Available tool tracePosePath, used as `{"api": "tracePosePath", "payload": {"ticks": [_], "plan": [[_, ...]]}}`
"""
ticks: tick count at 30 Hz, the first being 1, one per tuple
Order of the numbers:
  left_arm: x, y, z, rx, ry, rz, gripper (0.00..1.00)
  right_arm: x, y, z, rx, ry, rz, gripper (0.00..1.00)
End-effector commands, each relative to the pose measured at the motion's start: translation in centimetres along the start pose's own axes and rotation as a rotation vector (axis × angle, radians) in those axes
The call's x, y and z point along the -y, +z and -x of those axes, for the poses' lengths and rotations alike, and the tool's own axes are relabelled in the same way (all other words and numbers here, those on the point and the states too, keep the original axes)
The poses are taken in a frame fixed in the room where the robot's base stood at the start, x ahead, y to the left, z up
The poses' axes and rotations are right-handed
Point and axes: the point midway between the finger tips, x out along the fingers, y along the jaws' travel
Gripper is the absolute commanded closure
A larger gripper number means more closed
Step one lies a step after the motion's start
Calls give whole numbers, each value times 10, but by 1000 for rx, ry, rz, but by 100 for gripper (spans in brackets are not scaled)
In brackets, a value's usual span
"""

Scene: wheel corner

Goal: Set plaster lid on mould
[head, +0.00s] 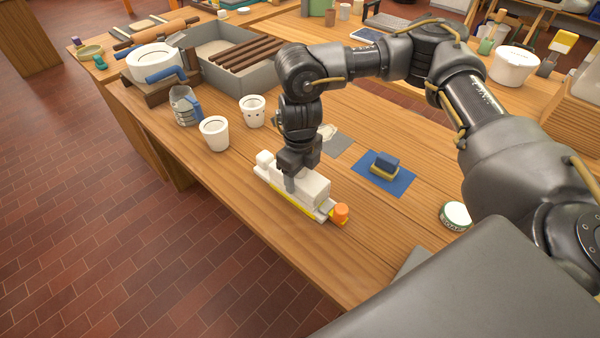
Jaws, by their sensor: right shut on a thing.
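The white plaster lid (311,188) is a pale block over the long white mould (322,211) on the table's near left part. A yellow band runs along the mould's side, and an orange piece (341,211) is at its right end. My right gripper (290,184) points down and is shut on the lid. The lid sits on or just above the mould; I cannot tell whether they touch. The gripper hides part of the lid. My left gripper is not in view.
Two white cups (214,133) (252,111) and a glass jug (184,105) stand behind, to the left. A blue mat (400,185) with a blue and yellow block (384,166) and a round tin (455,215) lie to the right. A grey tray (213,75) stands farther back. The table's front is clear.

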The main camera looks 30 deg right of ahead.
Motion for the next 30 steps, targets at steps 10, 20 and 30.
{"api": "tracePosePath", "payload": {"ticks": [10,20,30], "plan": [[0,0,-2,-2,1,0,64,0,0,-3,0,0,0,14],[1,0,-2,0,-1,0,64,0,0,-4,-1,0,0,14],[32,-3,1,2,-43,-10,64,1,1,48,6,-2,1,14]]}}
